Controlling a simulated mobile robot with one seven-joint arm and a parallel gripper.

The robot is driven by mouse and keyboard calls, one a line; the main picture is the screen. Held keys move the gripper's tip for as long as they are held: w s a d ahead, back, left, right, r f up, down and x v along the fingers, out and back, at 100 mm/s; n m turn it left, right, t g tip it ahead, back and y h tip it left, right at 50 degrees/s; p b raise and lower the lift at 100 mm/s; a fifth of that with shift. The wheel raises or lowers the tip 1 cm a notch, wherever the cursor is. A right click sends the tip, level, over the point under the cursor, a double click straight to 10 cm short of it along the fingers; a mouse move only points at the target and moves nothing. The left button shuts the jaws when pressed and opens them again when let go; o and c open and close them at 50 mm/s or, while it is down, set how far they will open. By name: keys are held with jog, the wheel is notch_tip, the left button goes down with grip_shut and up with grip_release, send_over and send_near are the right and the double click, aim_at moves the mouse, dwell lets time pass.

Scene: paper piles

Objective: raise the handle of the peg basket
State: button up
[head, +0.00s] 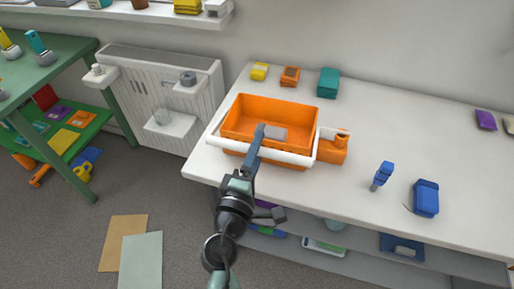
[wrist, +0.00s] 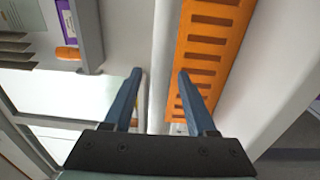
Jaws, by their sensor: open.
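The orange peg basket (head: 238,112) stands on the white table near its front left edge. Its white handle (head: 225,144) lies low along the basket's front side. My gripper (head: 258,138) is at the middle of the handle, with blue fingers pointing over the front of the basket. In the wrist view my gripper (wrist: 160,74) is open. The white handle (wrist: 163,40) runs lengthwise between the two fingers there, and the slotted orange basket wall (wrist: 208,50) is beside it on the right. I cannot tell whether either finger touches the handle. My fingers hide part of the handle and basket.
A white radiator (head: 150,92) is left of the table.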

grip_shut()
dwell(1.4)
